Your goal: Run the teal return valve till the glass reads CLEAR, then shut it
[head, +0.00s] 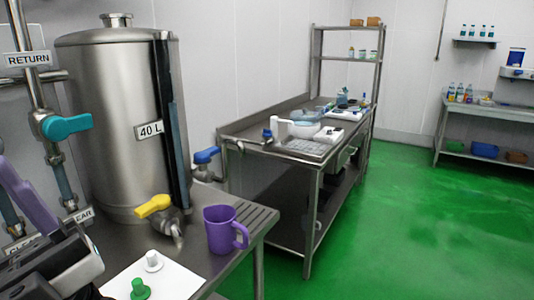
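The teal return valve handle (66,127) sits on a steel pipe at the left, below a RETURN label (27,58). The handle points right, roughly across the pipe. Below it the pipe has a blue-grey glass section (64,184). The fingertips cannot be made out.
A steel tank (110,100) marked 40 L stands beside the pipe. A yellow-handled tap (153,206), a purple jug (222,232) and a white sheet (176,280) with a white and a green knobbed piece are in front. A blue-handled valve (206,155) is behind. Green floor is clear at right.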

